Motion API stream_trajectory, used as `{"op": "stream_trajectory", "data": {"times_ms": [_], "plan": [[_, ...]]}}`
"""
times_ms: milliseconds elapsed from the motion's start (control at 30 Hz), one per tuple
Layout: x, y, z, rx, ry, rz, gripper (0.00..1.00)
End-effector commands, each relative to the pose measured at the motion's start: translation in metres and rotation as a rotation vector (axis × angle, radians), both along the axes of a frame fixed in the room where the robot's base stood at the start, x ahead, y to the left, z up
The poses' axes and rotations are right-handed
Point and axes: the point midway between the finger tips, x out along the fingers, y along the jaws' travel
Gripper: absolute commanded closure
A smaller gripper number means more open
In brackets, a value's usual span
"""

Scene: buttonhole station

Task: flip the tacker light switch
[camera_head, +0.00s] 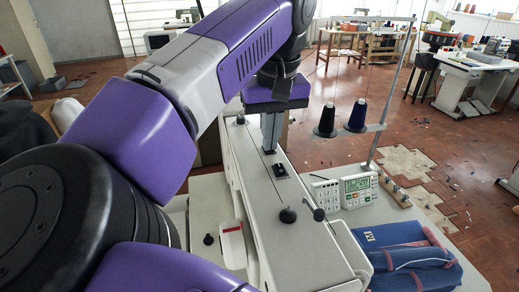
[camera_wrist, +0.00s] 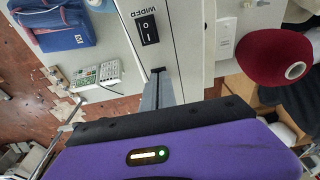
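A black rocker switch (camera_wrist: 147,29) marked with a line and a circle is set in the pale top of the sewing machine. The switch also shows as a small dark patch (camera_head: 280,170) in the head view. My gripper (camera_head: 270,148) points down at the machine top, just behind the switch. In the wrist view its grey fingers (camera_wrist: 157,72) are together, with nothing seen between them. The tips appear a short way from the switch; whether they touch the machine top I cannot tell.
A control panel (camera_head: 343,191), a blue bag (camera_head: 410,262) and two dark thread cones (camera_head: 356,117) lie right of the machine. A white box (camera_head: 233,243) is on its left side. Black knobs (camera_head: 288,215) stand on the machine top. A red cone (camera_wrist: 270,57) shows in the wrist view.

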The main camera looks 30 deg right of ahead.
Motion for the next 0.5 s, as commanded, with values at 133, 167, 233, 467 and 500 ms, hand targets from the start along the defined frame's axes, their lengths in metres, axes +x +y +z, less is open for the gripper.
{"op": "stream_trajectory", "data": {"times_ms": [133,167,233,467,500], "plan": [[0.0004,0.0016,-0.0038,0.004,0.007,0.003,1.00],[0.0004,0.0016,-0.0040,0.003,0.008,0.003,1.00],[0.0007,0.0010,-0.0045,0.002,0.008,0.003,1.00],[0.0080,-0.0004,-0.0039,0.002,0.006,0.003,1.00],[0.0099,-0.0010,-0.0036,0.001,0.005,0.003,1.00]]}}
